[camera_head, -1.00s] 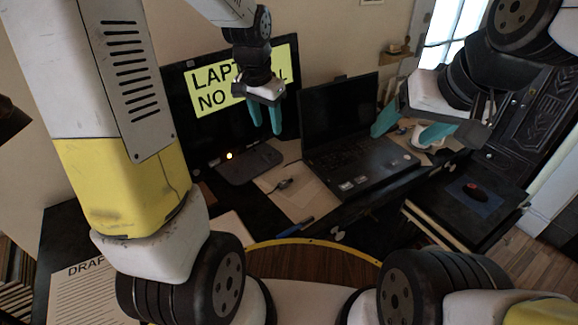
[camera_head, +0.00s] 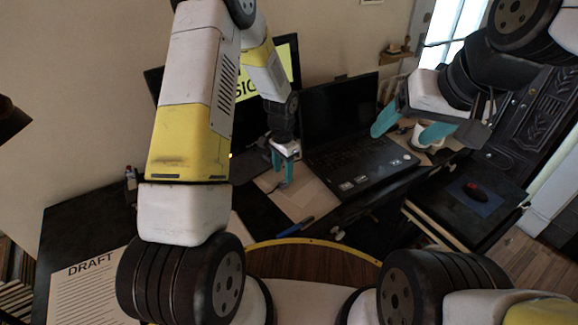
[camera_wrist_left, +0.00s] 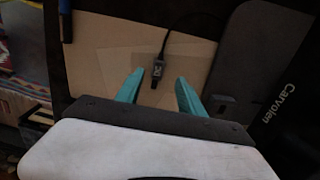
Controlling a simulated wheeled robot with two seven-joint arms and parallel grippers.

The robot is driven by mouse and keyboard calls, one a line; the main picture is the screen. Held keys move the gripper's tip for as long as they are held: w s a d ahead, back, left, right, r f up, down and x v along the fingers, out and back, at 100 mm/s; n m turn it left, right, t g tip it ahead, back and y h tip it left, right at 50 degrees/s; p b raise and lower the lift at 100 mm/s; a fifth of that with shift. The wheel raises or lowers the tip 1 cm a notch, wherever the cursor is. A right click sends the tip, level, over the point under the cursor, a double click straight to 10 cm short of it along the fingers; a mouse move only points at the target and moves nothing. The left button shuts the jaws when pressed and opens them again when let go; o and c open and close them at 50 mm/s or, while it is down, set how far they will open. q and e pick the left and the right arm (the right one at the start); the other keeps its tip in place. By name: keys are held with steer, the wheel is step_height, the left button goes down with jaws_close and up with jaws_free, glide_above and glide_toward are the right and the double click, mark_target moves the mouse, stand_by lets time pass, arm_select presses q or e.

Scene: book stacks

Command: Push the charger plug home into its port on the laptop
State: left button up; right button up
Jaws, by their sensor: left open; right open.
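The open black laptop (camera_head: 352,158) stands on the dark desk, its screen (camera_head: 340,105) facing me. The charger plug (camera_wrist_left: 157,70) is a small black connector on a cable, lying on brown paper sheets in the left wrist view. My left gripper (camera_head: 283,182) is open above the sheets, left of the laptop. In the wrist view its teal fingers (camera_wrist_left: 159,88) are on either side of the plug, not closed on it. In the head view the gripper largely hides the plug. My right gripper (camera_head: 410,128) is open and empty above the laptop's right side. I cannot make out the port.
A monitor with a yellow sign (camera_head: 253,80) stands behind my left arm. A blue pen (camera_head: 294,228) lies near the desk's front edge.

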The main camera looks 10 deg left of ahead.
arm_select(q)
steer(key=f, duration=0.4)
steer(key=shift+s+d+f, duration=0.1)
steer(key=shift+d, duration=0.1)
jaws_close()
